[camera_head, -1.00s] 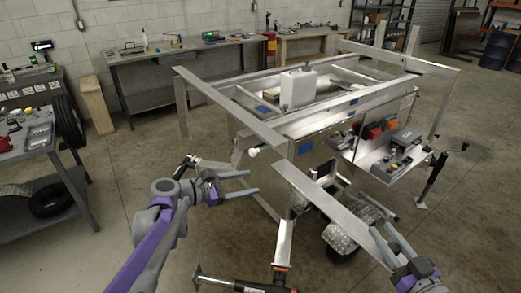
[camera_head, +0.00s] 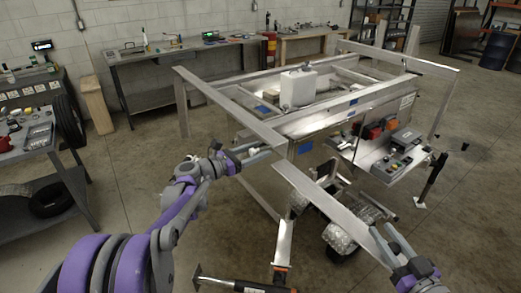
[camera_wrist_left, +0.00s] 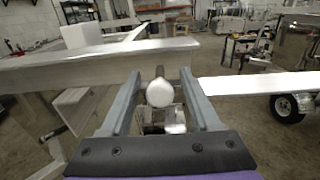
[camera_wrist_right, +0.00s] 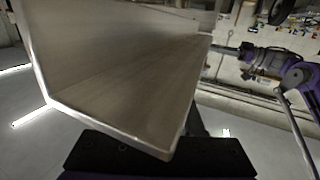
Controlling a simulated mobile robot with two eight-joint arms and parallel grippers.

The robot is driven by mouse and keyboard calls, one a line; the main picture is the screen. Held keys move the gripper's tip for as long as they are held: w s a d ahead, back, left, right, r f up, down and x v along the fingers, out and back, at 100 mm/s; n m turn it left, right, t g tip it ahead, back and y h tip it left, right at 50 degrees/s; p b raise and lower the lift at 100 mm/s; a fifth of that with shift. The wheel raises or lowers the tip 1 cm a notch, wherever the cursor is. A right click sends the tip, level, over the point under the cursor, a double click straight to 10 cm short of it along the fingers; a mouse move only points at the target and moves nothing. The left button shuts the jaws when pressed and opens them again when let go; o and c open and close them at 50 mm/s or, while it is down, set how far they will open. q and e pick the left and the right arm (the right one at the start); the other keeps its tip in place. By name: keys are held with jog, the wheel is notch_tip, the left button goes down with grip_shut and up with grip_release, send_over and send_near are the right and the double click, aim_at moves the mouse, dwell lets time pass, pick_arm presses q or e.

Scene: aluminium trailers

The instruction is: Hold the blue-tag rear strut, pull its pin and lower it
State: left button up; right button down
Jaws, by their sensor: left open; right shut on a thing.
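A long flat aluminium strut (camera_head: 318,192) slopes from below the trailer's near corner down to my right gripper (camera_head: 388,236). That gripper is shut on the strut's lower end. In the right wrist view the strut (camera_wrist_right: 120,75) fills the picture as an open channel. A blue tag (camera_head: 304,147) is on the trailer's corner beside the strut's upper end. My left gripper (camera_head: 252,154) is open at that corner. In the left wrist view a pin's round white knob (camera_wrist_left: 160,93) sits between its open fingers (camera_wrist_left: 160,76), with gaps on both sides.
The aluminium trailer frame (camera_head: 225,105) carries a white tank (camera_head: 298,88) and several blue tags. A side shelf (camera_head: 385,160) holds red and grey items. A wheel and fender (camera_head: 342,236) stand below. A black-and-orange jack handle (camera_head: 250,287) is low in front.

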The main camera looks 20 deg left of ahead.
pick_arm(q)
jog(key=shift+w+d, duration=0.35)
jog(key=shift+w, duration=0.2)
grip_shut()
dwell(1.1)
